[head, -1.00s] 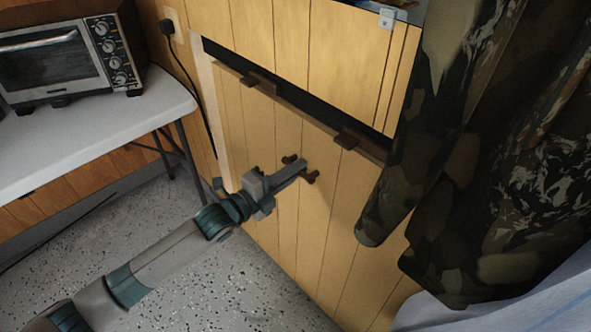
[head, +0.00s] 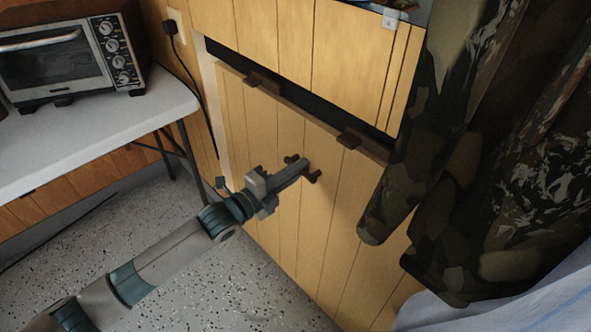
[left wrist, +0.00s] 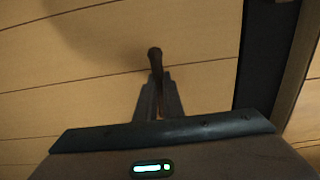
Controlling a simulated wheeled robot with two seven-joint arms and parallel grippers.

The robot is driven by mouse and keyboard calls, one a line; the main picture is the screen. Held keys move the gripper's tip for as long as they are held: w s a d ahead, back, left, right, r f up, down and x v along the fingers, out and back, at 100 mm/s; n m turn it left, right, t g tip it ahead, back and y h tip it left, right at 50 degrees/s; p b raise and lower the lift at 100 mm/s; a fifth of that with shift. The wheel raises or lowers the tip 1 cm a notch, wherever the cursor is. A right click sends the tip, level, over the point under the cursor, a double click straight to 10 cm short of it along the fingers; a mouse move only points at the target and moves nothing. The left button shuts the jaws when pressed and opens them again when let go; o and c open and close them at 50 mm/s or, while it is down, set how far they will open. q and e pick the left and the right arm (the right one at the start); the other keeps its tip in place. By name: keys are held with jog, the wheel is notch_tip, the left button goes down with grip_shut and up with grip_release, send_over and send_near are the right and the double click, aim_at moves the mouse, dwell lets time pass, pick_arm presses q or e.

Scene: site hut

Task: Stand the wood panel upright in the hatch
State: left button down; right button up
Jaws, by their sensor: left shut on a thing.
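The wood panel (head: 282,225) stands nearly upright in front of the dark hatch opening (head: 303,96), which shows as a strip above its top edge. The panel has a dark brown handle (head: 315,177) on its face and two brown blocks along its top edge. My left gripper (head: 304,169) is shut on the handle. In the left wrist view the fingers close around the dark handle (left wrist: 154,56) against the panel's boards. Whether the panel's lower edge is seated is hidden. My right gripper is not in view.
Camouflage cloth (head: 470,140) hangs close on the right, overlapping the panel's right side. A white table (head: 95,120) with a toaster oven (head: 70,55) stands on the left. A black cord (head: 190,80) runs down the wall left of the panel. The speckled floor (head: 215,285) below is clear.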

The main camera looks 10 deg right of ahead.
pick_arm(q)
jog(key=shift+w+d+r, duration=0.15)
jog(key=shift+r, duration=0.3)
jog(key=shift+w+d+r, duration=0.1)
jog(key=shift+r, duration=0.3)
jog(key=c, duration=1.8)
grip_release()
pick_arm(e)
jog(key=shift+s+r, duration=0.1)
pick_arm(q)
jog(key=shift+f, duration=0.1)
jog(key=shift+s+a+f, duration=0.1)
jog(key=shift+f, duration=0.25)
jog(key=v, duration=1.8)
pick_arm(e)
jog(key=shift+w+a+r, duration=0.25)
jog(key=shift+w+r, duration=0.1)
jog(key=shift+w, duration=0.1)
pick_arm(q)
jog(key=shift+s+f, duration=0.1)
